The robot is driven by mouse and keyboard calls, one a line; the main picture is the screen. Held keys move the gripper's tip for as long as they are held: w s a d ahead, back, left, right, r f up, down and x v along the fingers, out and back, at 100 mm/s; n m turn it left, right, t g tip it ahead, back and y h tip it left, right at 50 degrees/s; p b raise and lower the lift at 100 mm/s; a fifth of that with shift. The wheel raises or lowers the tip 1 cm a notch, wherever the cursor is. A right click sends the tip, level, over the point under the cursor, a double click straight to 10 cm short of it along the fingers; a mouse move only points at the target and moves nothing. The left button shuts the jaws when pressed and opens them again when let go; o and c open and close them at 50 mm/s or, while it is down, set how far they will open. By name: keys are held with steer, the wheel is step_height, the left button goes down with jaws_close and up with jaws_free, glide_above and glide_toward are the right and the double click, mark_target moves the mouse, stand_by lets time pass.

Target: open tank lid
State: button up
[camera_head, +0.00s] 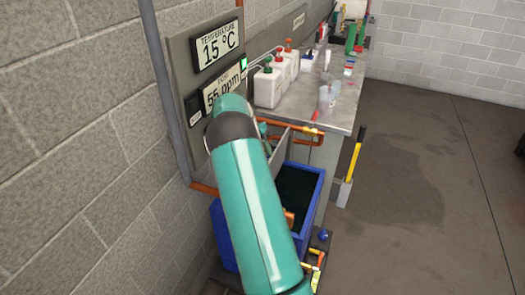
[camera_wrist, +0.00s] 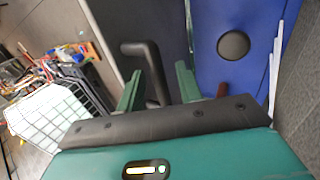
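The blue tank (camera_head: 312,182) stands against the wall below the display panel in the head view, partly hidden by my teal arm. A dark surface (camera_head: 297,187), which looks like its lid, shows inside the blue rim. In the wrist view a dark grey panel (camera_wrist: 115,22) bears a bent black handle (camera_wrist: 137,47), beside the blue tank side (camera_wrist: 262,20) with a round black knob (camera_wrist: 233,44). My gripper (camera_wrist: 158,68) is open, with one green finger on each side of the handle's lower part. Contact with the handle cannot be told. The head view does not show the fingers.
A workbench (camera_head: 341,112) with white bottles (camera_head: 268,87) stands behind the tank. Copper pipes (camera_head: 300,131) run close by the tank. A yellow-handled tool (camera_head: 356,152) stands to the right. The floor at right is clear. A white wire basket (camera_wrist: 52,118) shows in the wrist view.

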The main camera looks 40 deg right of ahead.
steer(key=shift+d+r, duration=0.1)
steer(key=shift+r, duration=0.05)
steer(key=shift+w+r, duration=0.1)
steer(key=shift+r, duration=0.45)
steer(key=s+a+r, duration=0.1)
steer(key=r, duration=0.1)
steer(key=s+a+r, duration=0.1)
steer(key=r, duration=0.2)
steer(key=s+a+r, duration=0.1)
steer(key=s+r, duration=0.1)
steer(key=shift+a+r, duration=0.1)
steer(key=shift+r, duration=0.3)
steer(key=s+a+r, duration=0.4)
steer(key=s+a, duration=0.1)
steer(key=s, duration=0.2)
steer(key=shift+a, duration=0.3)
